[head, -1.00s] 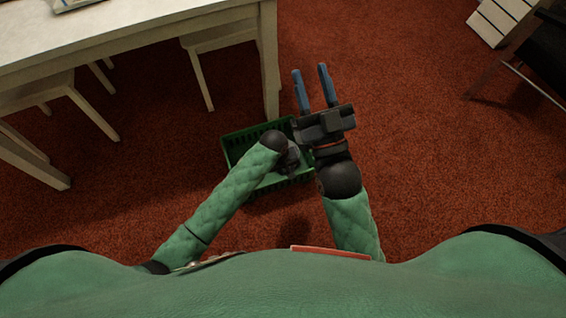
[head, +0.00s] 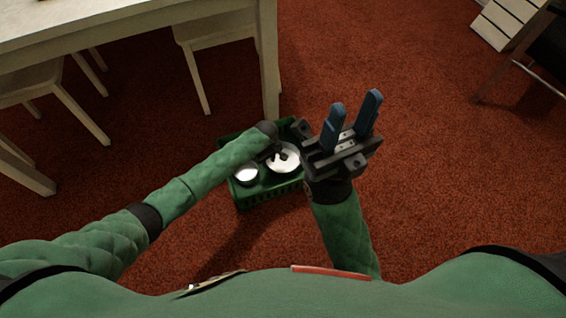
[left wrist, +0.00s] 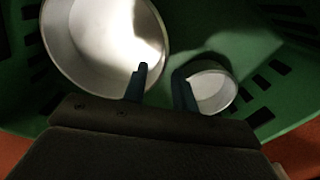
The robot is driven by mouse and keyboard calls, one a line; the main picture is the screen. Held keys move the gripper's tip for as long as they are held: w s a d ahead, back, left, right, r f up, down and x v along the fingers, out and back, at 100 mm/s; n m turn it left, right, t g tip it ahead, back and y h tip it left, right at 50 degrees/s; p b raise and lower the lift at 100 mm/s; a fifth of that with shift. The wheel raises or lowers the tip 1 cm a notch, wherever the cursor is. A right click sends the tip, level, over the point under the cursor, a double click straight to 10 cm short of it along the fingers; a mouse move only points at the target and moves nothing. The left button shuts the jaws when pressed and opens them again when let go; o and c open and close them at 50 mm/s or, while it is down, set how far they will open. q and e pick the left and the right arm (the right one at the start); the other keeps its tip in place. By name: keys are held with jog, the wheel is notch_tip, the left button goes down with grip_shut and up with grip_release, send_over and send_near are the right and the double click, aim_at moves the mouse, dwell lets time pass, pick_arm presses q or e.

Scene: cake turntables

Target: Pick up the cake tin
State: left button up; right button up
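Two round metal tins sit in a green crate (head: 262,197). The larger tin (head: 290,165) is on the right in the head view and at upper left in the left wrist view (left wrist: 85,40). The smaller tin (head: 246,175) is on the left in the head view and on the right in the left wrist view (left wrist: 212,90). My left gripper (left wrist: 161,70) is open over the crate. One finger overlaps the larger tin's inside; the other is between the tins. Contact cannot be told. My right gripper (head: 355,99) is open and empty, right of the crate.
A white table (head: 130,20) with white chairs (head: 200,35) stands at upper left, one leg close behind the crate. A dark chair (head: 535,65) and a pale slatted piece (head: 505,22) are at upper right. The red carpet right of the crate is clear.

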aim_at(270, 171)
pick_arm(q)
jog(key=f+b, duration=0.1)
jog(key=f, duration=0.1)
jog(key=f+b, duration=0.1)
jog(key=f, duration=0.2)
jog(key=shift+s+d, duration=0.1)
jog(key=shift+s, duration=0.1)
grip_shut()
